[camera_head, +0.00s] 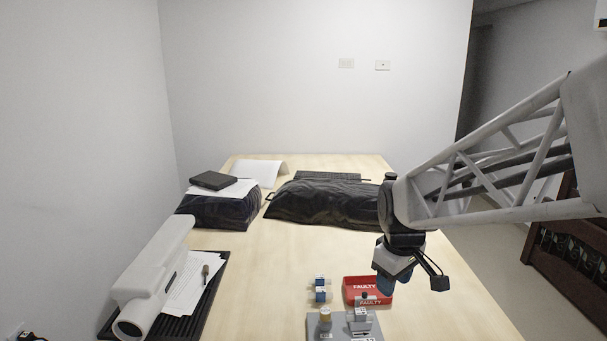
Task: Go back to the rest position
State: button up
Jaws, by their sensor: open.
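My gripper (386,284) hangs from my arm on the right side of the picture, over the right edge of a red tray (350,283) labelled FAULTY. Its blue fingertips point down and overlap the tray's right end in this view. The jaws are open, and I see nothing held between them. Whether the fingertips touch the tray cannot be told. A small dark piece shows inside the tray, partly hidden by its front wall.
A grey block (342,326) with several small fittings stands at the front edge. Small blue-and-white parts (320,290) lie left of the tray. A white device (152,280) and papers (188,290) are at left. Black bags (325,200) lie farther back. The table's middle is clear.

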jog(key=s+r+m+t, duration=0.1)
jog(key=s+m, duration=0.6)
jog(key=s, duration=1.2)
jog(key=shift+s+r, duration=0.4)
jog(key=shift+r, duration=0.05)
